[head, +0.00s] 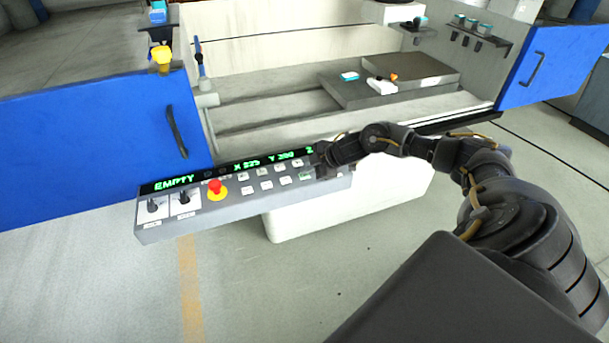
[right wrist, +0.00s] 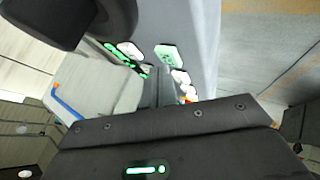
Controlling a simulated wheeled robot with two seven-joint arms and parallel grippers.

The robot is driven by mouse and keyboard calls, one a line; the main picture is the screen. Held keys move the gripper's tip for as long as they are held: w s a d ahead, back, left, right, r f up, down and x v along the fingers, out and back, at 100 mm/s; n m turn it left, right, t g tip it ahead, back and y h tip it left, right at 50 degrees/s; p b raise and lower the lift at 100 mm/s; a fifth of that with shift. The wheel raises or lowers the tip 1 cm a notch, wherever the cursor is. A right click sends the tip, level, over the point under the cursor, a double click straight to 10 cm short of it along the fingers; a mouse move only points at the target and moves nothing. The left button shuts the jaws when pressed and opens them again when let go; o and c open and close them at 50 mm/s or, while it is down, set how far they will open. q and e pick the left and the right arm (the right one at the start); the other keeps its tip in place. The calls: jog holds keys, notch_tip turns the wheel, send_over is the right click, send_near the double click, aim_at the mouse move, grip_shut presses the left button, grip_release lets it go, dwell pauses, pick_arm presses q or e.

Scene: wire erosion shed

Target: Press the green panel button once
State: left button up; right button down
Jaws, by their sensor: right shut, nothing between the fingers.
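The control panel (head: 200,218) is a grey box with a dark strip of green lettering and rows of pale buttons. A pale green button (head: 305,176) shows near its right end, just left of my right gripper (head: 322,170). My right gripper is shut and empty, at the right end of the panel, and partly covers the buttons and display there. I cannot tell whether it touches the panel. In the right wrist view, a light green button (right wrist: 168,55) shows beside white ones on the panel face, partly framed by dark parts of my gripper. My left gripper is out of view.
A red mushroom button on a yellow base (head: 216,188) and two dark rotary knobs (head: 184,197) are on the panel's left part. Behind stands the machine with blue doors (head: 90,135) and a grey worktable (head: 420,75). The floor in front is clear.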

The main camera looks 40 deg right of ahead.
aim_at(308, 175)
jog(key=shift+f, duration=0.35)
dwell(0.6)
jog(key=shift+r, duration=0.1)
jog(key=shift+r+p, duration=0.75)
notch_tip(308, 175, up, 5)
jog(key=p, duration=0.5)
dwell(0.8)
